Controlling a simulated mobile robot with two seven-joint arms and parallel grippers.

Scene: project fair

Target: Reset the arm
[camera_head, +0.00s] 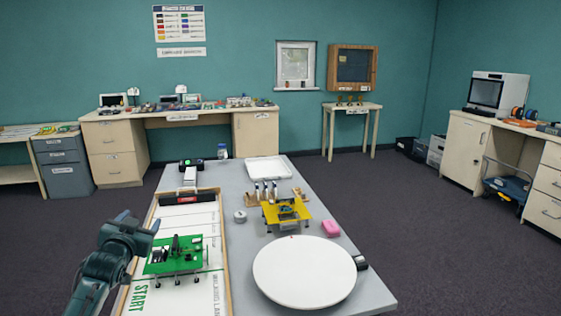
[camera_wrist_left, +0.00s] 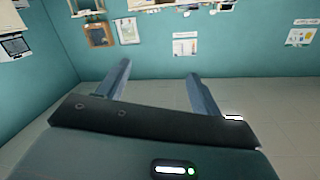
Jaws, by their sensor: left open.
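My left arm comes in from the lower left of the head view, and its gripper (camera_head: 138,224) is raised over the left edge of the table, beside a green board with parts on it (camera_head: 175,257). In the left wrist view the gripper's two fingers (camera_wrist_left: 158,88) stand apart with nothing between them. My right gripper is not in view.
The grey table (camera_head: 235,260) holds a white track marked START (camera_head: 208,290), a yellow board (camera_head: 286,211), a round white disc (camera_head: 304,271), a pink block (camera_head: 331,228), a grey puck (camera_head: 240,216) and a white tray (camera_head: 268,169). Desks line the walls, with open floor between.

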